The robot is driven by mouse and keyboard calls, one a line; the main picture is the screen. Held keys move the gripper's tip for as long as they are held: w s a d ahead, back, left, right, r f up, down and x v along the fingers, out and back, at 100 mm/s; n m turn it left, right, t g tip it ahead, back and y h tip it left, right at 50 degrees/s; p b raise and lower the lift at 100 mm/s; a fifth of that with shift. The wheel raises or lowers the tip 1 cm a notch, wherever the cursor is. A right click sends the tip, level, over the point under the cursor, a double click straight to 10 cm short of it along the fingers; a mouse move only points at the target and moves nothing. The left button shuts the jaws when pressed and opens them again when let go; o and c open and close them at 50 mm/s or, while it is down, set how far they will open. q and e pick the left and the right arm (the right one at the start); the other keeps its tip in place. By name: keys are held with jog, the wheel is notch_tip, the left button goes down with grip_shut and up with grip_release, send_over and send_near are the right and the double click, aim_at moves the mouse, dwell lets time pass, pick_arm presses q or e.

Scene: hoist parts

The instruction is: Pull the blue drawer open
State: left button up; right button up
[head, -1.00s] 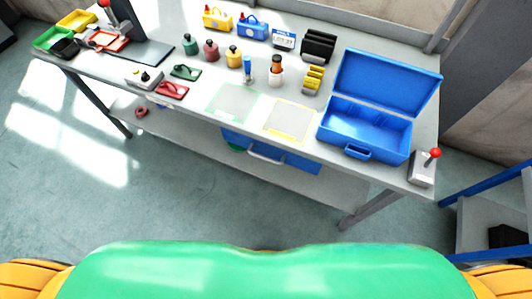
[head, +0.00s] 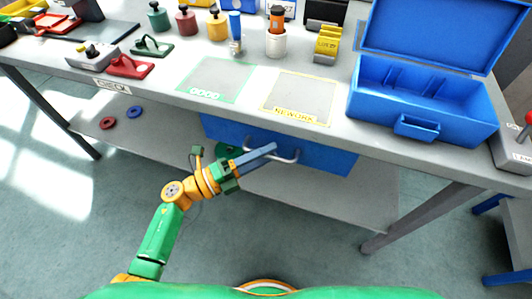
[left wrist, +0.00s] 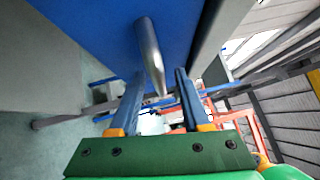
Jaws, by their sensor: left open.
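The blue drawer (head: 335,161) hangs under the tabletop and looks closed. Its silver bar handle (head: 291,158) shows on the front and partly behind my left gripper. My left gripper (head: 272,150) reaches in from the lower left, with its fingertips at the handle in the head view. In the left wrist view, the fingers of my left gripper (left wrist: 158,75) are spread apart. The handle (left wrist: 149,50) runs between the two fingertips, in front of the blue drawer face (left wrist: 95,35). Contact between fingers and handle cannot be told. My right gripper is not in view.
An open blue toolbox (head: 420,110) stands on the bench (head: 160,88) above the drawer's right side. A lower shelf (head: 340,198) lies beneath the drawer, with a red ring (head: 108,123) and a blue ring (head: 134,112). The floor (head: 80,220) in front is clear.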

pick_arm(q)
jog(key=shift+d, duration=0.1)
jog(key=shift+c, duration=0.3)
grip_shut()
dwell(1.1)
